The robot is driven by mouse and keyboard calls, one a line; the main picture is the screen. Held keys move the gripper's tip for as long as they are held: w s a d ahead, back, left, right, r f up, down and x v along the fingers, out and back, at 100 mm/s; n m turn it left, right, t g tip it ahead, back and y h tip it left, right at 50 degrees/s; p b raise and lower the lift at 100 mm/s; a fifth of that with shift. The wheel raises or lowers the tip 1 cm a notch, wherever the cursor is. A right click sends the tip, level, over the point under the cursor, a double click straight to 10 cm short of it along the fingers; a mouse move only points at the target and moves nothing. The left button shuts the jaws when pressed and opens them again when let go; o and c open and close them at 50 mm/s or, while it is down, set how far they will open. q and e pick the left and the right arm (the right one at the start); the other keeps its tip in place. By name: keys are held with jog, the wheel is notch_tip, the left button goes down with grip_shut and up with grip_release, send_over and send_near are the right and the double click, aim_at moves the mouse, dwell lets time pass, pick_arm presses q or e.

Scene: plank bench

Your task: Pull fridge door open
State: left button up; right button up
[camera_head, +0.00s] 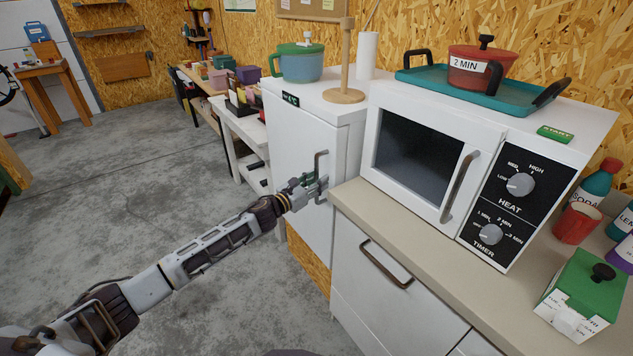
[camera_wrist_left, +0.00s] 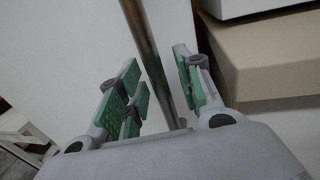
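The white fridge (camera_head: 297,135) stands left of the microwave, and its door looks closed. A grey vertical bar handle (camera_head: 319,160) is on the door's right side. My left gripper (camera_head: 312,188) is at the lower part of this handle. In the left wrist view the handle (camera_wrist_left: 142,40) runs between the green-padded fingers of my left gripper (camera_wrist_left: 160,95). The fingers are apart, with a visible gap on the sides of the bar. The white door surface (camera_wrist_left: 60,50) fills the background there. My right gripper does not show in either view.
A beige counter (camera_head: 400,225) with a drawer handle (camera_head: 386,266) stands right of the fridge, close to my left gripper. The white microwave (camera_head: 450,218) sits on it. A blue-green pot (camera_head: 301,67) and a wooden stand (camera_head: 344,96) are on the fridge. The floor at left is clear.

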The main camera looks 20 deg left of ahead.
pick_arm(q)
grip_shut()
